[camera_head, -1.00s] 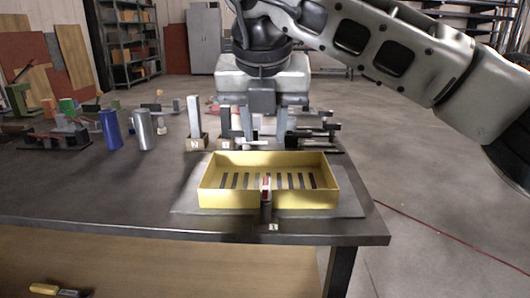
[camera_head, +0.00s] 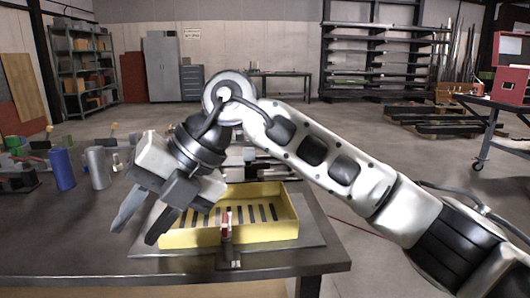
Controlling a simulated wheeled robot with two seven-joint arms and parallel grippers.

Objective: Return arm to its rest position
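My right arm (camera_head: 325,155) comes in from the right and reaches across the middle of the view. Its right gripper (camera_head: 138,232) hangs tilted down to the left, in front of the yellow tray's left side. Its two fingers are apart, with nothing seen between them. The yellow tray (camera_head: 270,232) rests on a grey plate on the dark table; dark slots show in its floor. A small red and grey piece (camera_head: 226,228) stands at the tray's front wall. My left gripper is not in view.
The dark table (camera_head: 60,235) has its right edge just beyond the tray. A blue cylinder (camera_head: 62,169) and a silver cylinder (camera_head: 97,167) stand at the left, near several small parts. Open floor lies to the right, with a wheeled cart (camera_head: 490,110) farther off.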

